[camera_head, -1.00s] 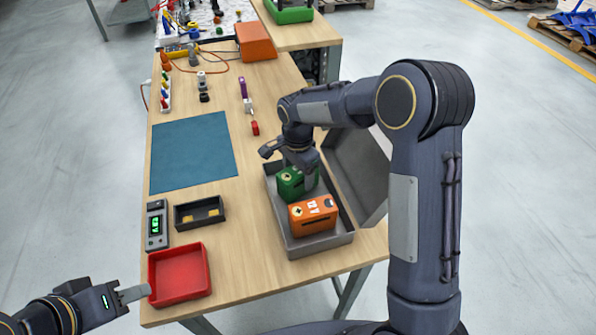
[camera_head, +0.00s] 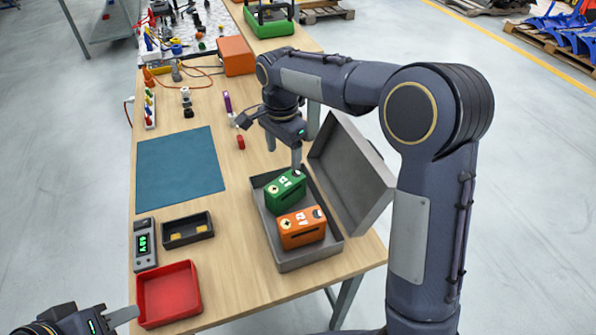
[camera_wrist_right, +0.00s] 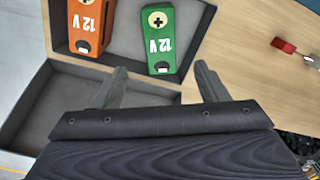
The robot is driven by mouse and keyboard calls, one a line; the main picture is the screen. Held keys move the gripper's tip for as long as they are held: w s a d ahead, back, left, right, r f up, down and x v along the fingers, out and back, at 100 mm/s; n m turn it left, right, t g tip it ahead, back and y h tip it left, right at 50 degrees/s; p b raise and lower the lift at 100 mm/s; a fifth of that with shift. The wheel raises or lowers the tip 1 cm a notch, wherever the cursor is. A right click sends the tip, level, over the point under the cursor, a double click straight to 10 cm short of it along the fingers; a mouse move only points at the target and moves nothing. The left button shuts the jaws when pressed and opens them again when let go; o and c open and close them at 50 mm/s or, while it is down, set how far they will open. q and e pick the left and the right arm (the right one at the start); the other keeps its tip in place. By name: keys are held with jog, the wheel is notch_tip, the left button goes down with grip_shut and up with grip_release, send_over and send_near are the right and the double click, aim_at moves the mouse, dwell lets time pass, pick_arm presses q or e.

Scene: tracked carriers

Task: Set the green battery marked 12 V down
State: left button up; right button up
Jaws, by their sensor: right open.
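The green battery (camera_head: 285,190) marked 12 V lies in the grey case (camera_head: 262,222), beside an orange battery (camera_head: 301,229) marked 12 V. Both also show in the right wrist view, green (camera_wrist_right: 156,44) and orange (camera_wrist_right: 90,30). My right gripper (camera_head: 284,150) is above the far end of the case, open and empty. In the right wrist view its two fingers (camera_wrist_right: 165,88) stand apart, with the green battery beyond them. My left gripper (camera_head: 128,316) is at the lower left, near the red tray; only part of it shows and its jaws are unclear.
The case's grey lid (camera_head: 352,172) stands open on its right side. On the table are a red tray (camera_head: 141,300), a black tray (camera_head: 166,243), a meter (camera_head: 144,262) and a bare blue mat (camera_head: 180,168). A small red object (camera_head: 241,142) lies beyond the case.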

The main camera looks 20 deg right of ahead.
jog(key=s+d+r+n+t+y, duration=0.1)
jog(key=s+d+r+n+y, duration=0.2)
jog(key=s, duration=0.5)
jog(key=s+d+r+n+t, duration=0.2)
jog(key=s+d+r+n, duration=0.15)
jog(key=s, duration=0.45)
jog(key=s+f+n+t, duration=0.2)
jog(key=s+f+n, duration=0.3)
jog(key=s, duration=0.7)
jog(key=shift+s+a+t+y, duration=0.3)
jog(key=shift+t+y, duration=0.1)
